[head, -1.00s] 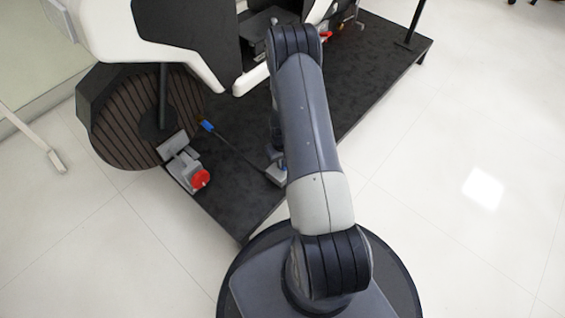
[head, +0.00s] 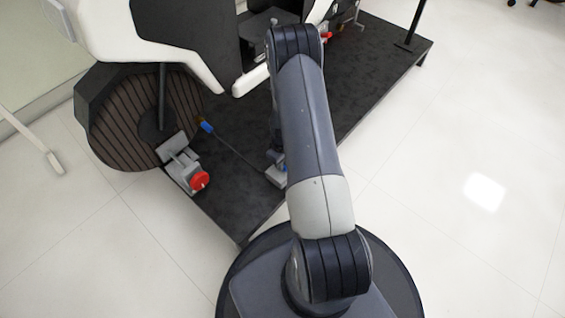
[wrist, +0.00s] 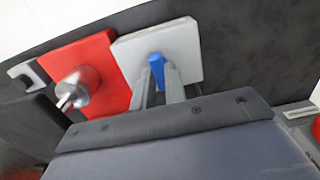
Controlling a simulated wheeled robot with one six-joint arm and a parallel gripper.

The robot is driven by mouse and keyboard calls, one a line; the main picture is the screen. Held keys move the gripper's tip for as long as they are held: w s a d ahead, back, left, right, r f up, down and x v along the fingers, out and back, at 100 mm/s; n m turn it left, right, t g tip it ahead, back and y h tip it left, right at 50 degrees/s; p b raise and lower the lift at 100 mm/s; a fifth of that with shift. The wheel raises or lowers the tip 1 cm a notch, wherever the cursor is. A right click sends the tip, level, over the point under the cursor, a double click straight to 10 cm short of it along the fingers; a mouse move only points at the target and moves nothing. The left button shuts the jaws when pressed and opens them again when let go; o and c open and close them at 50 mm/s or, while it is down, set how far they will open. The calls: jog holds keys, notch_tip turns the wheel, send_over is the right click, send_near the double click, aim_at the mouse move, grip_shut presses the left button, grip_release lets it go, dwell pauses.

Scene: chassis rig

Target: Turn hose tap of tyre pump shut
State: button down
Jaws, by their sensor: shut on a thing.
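A small blue handle (wrist: 156,65) stands on a light grey block (wrist: 185,52) in the wrist view; I take it to be the hose tap. My gripper (wrist: 163,78) is shut on the blue handle, one finger on each side. The fingers hide its lower part. In the head view, the grey block (head: 275,177) shows just left of my arm on the black platform, with a bit of blue above it. A thin dark line runs from there to a blue piece (head: 207,126). The gripper is mostly hidden by my arm there.
A red plate with a silver cylinder (wrist: 78,88) lies left of the grey block in the wrist view. In the head view, a grey device with a red knob (head: 200,180) stands at the platform's left edge.

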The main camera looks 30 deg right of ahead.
jog(key=c, duration=1.4)
grip_release()
jog(key=shift+c, duration=0.2)
notch_tip(320, 180, up, 11)
jog(key=p, duration=0.4)
jog(key=shift+f, duration=0.15)
notch_tip(320, 180, down, 11)
jog(key=b, duration=0.4)
jog(key=shift+r, duration=0.2)
